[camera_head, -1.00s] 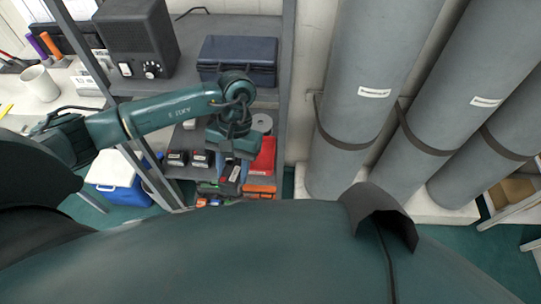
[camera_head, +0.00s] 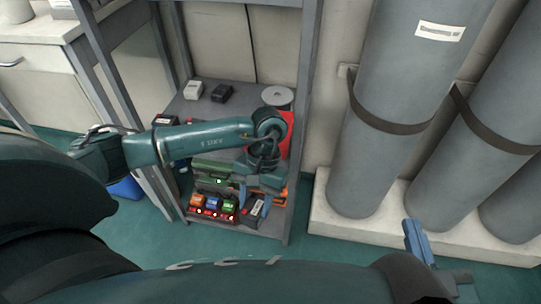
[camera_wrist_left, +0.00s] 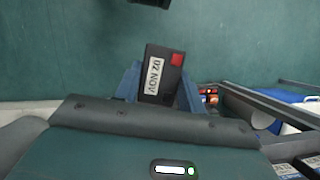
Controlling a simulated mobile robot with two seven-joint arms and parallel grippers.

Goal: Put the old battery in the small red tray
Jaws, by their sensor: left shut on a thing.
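My left gripper (camera_head: 255,203) is shut on a black battery (camera_wrist_left: 161,76) with a white "02 NOV" label and a red patch. In the head view the battery (camera_head: 257,208) hangs between the blue fingers, over the front right part of the lower shelf. A red tray (camera_head: 288,128) stands on a shelf behind the gripper, to its upper right; my arm hides part of it. My right gripper (camera_head: 432,256) shows at the lower right, away from the shelves, partly hidden by my body; its opening is unclear.
Left of the held battery is a rack (camera_head: 215,212) with several coloured units and small lights. Two small blocks, one white (camera_head: 193,90) and one black (camera_head: 222,93), and a grey disc (camera_head: 277,96) lie on the shelf behind.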

